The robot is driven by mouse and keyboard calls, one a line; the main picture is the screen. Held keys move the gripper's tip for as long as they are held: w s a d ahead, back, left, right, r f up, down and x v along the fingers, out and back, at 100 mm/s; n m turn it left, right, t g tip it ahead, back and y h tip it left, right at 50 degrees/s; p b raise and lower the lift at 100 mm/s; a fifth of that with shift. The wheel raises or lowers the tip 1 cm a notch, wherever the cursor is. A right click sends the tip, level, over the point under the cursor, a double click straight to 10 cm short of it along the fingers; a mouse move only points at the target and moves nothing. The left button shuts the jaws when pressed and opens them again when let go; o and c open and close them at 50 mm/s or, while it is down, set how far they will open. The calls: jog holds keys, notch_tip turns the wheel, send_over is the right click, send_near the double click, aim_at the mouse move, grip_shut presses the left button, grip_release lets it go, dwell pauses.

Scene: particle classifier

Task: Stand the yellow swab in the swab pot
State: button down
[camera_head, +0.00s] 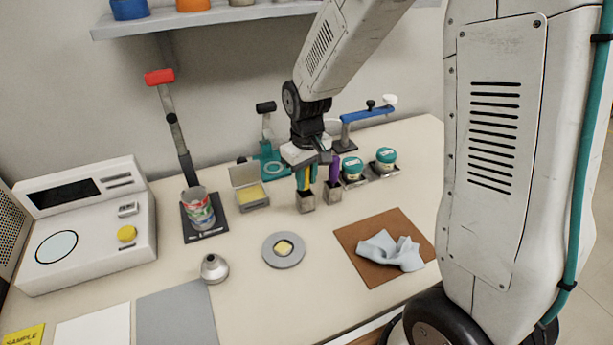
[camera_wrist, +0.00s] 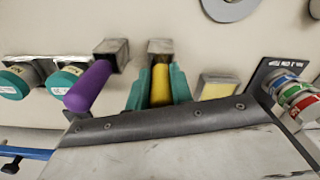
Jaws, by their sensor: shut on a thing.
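My gripper (camera_head: 307,178) points down at the middle back of the bench, its teal fingers closed on the yellow swab (camera_wrist: 161,84). The swab is upright and also shows as a thin strip between the fingers in the head view (camera_head: 307,180). A small square grey pot (camera_head: 306,203) stands directly below the fingers; it also shows in the wrist view (camera_wrist: 160,46). The swab's lower end meets the pot's mouth and seems to be inside, but the fingers hide how deep. The fingertips (camera_wrist: 160,88) are close to the pot's rim.
A purple swab (camera_wrist: 90,87) stands in a like pot (camera_head: 333,194) just right of mine in the head view. Teal-lidded jars (camera_head: 386,158) stand farther right. An open box with yellow contents (camera_head: 251,195) is left. The front bench holds a grey disc (camera_head: 284,251) and cloth (camera_head: 391,251).

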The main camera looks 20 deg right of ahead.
jog(key=shift+f, duration=0.15)
jog(key=c, duration=1.2)
grip_release()
jog(key=shift+c, duration=0.2)
notch_tip(320, 180, up, 12)
jog(key=shift+f, duration=0.2)
jog(key=shift+s+r, duration=0.1)
jog(key=shift+r, duration=0.4)
jog(key=s+d+r+m, duration=0.1)
jog(key=s+r, duration=0.2)
jog(key=s, duration=0.9)
jog(key=s+d+r+m+t, duration=0.1)
jog(key=s+d+r+m, duration=0.1)
jog(key=s, duration=1.1)
jog(key=shift+s+r, duration=0.15)
jog(key=shift+r, duration=0.5)
